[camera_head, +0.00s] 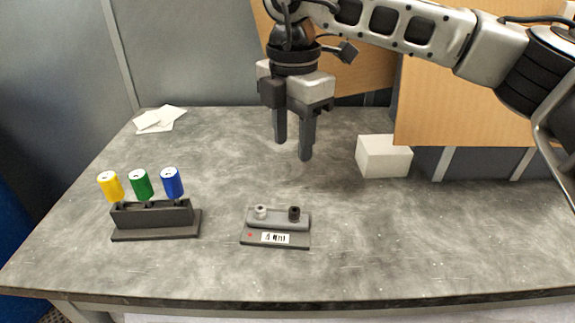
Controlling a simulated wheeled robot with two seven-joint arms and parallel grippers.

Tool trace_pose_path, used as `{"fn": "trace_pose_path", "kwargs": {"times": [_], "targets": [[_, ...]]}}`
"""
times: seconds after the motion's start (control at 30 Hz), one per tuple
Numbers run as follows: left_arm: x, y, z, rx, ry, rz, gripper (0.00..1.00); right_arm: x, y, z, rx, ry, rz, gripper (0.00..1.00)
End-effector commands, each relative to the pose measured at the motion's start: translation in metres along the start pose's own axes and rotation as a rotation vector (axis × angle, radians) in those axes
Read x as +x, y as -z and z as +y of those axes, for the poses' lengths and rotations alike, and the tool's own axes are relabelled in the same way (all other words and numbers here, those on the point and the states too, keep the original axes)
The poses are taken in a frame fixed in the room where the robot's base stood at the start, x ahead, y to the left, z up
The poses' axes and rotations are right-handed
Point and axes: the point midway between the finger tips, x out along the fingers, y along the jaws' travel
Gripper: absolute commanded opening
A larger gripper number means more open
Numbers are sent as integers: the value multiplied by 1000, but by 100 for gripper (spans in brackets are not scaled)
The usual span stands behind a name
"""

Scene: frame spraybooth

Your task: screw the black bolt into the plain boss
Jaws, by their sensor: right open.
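A small grey fixture (278,239) with a raised block lies at the middle front of the table. A short light-grey round piece, which looks like the plain boss (261,212), stands on the block's left end. A black round piece (294,213) stands on its right end; whether it is the black bolt or a dark boss is too small to tell. My right gripper (293,147) is open and empty, fingers pointing down, above and behind the fixture and clear of it. My left gripper is not in view.
A dark rack (152,216) holding yellow, green and blue handled tools stands at the left. A white block (384,156) stands at the back right beside a wooden panel (470,105). White papers (160,119) lie at the back left. The front right of the table is clear.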

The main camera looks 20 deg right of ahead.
Motion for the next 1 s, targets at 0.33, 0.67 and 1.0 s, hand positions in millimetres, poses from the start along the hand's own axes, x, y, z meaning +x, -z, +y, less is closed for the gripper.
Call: {"fn": "trace_pose_path", "kwargs": {"times": [0.33, 0.67, 1.0], "targets": [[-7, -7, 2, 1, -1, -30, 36, 68, 1, -2, -2, 6, 4, 44], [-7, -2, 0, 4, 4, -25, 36, 126, 2, -1, -2, 4, 4, 44], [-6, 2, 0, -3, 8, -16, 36, 145, 2, -1, -3, 1, 4, 44]]}}
